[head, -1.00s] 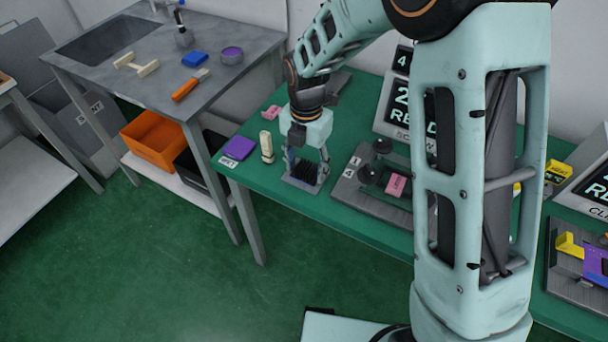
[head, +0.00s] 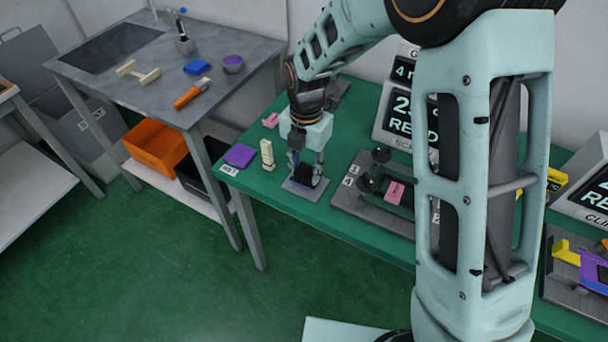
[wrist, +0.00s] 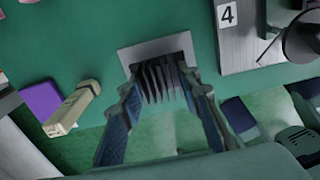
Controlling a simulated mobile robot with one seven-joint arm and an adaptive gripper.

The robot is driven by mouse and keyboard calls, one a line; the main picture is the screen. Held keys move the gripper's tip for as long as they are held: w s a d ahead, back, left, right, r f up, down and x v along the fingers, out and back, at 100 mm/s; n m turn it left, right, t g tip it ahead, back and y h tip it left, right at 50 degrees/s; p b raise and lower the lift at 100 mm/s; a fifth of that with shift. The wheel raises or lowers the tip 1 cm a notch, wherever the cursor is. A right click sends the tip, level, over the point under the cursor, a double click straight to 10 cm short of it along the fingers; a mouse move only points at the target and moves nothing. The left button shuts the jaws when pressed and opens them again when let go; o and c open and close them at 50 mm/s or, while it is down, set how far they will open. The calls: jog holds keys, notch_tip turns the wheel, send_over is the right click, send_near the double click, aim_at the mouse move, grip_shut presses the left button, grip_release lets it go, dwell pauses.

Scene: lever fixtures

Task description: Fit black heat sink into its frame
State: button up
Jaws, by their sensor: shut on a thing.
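The black finned heat sink (head: 308,175) is between the fingers of my gripper (head: 306,172), which point down at the table. In the wrist view the dark fins (wrist: 158,82) show between the two blue-padded fingers of my gripper (wrist: 161,90), shut on its sides. A grey square plate (head: 299,190) lies right under the heat sink; it also shows in the wrist view (wrist: 140,53). I cannot tell whether the heat sink touches the plate or hangs just above it. I cannot make out which part is its frame.
A cream upright piece (head: 267,155) and a purple pad (head: 239,155) stand left of my gripper on the green table (head: 290,225). A grey fixture (head: 370,205) with black knobs and a pink block (head: 395,193) is close on the right. Screens stand behind it.

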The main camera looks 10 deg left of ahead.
aim_at(306, 170)
jog(key=shift+r+p, duration=2.15)
jog(key=shift+r, duration=1.05)
jog(key=shift+f, duration=0.1)
